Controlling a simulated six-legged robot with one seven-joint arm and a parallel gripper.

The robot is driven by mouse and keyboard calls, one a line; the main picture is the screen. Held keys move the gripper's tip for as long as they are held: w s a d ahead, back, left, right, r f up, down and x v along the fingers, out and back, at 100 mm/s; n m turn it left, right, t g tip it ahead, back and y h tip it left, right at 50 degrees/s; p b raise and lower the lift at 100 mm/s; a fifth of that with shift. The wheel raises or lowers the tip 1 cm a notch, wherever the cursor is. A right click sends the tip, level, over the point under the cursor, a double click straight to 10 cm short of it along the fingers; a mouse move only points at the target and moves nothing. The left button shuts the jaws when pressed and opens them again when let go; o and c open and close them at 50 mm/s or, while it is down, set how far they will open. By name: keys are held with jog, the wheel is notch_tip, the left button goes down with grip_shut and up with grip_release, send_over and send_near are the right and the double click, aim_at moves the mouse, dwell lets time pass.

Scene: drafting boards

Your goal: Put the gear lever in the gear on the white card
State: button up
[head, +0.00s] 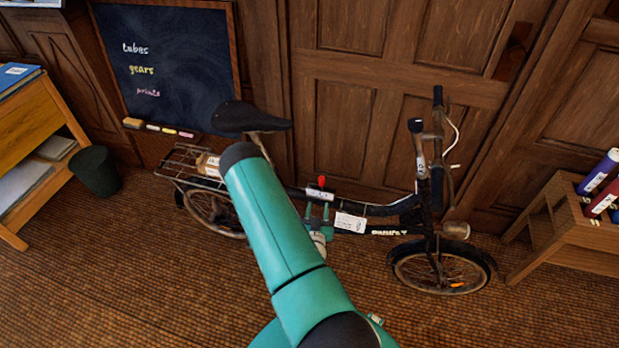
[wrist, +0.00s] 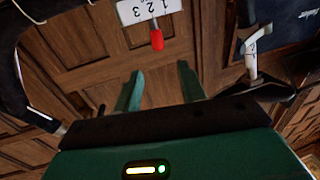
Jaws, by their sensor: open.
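The gear lever (head: 321,181) has a red knob and stands on the bicycle's frame tube at a small white plate (head: 319,194). In the wrist view the red lever (wrist: 157,40) hangs from the plate (wrist: 140,11), which bears the digits 1, 2 and 3, seen upside down. The lever appears near the 2. A white card (head: 350,222) is on the frame, right of the lever; its writing is too small to read. My gripper (head: 317,212) is open and empty, just below the lever. Its two green fingers (wrist: 160,80) are apart, with the lever beyond them, not between them.
The black bicycle (head: 390,208) stands before a wooden panelled wall. A chalkboard (head: 185,75) is behind its saddle (head: 250,117). A dark bin (head: 97,171) stands at left, a wooden stool with tubes (head: 575,225) at right. The floor in front is clear.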

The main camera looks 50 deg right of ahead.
aim_at(322, 182)
jog(key=x, duration=1.3)
jog(key=shift+d, duration=0.35)
grip_shut()
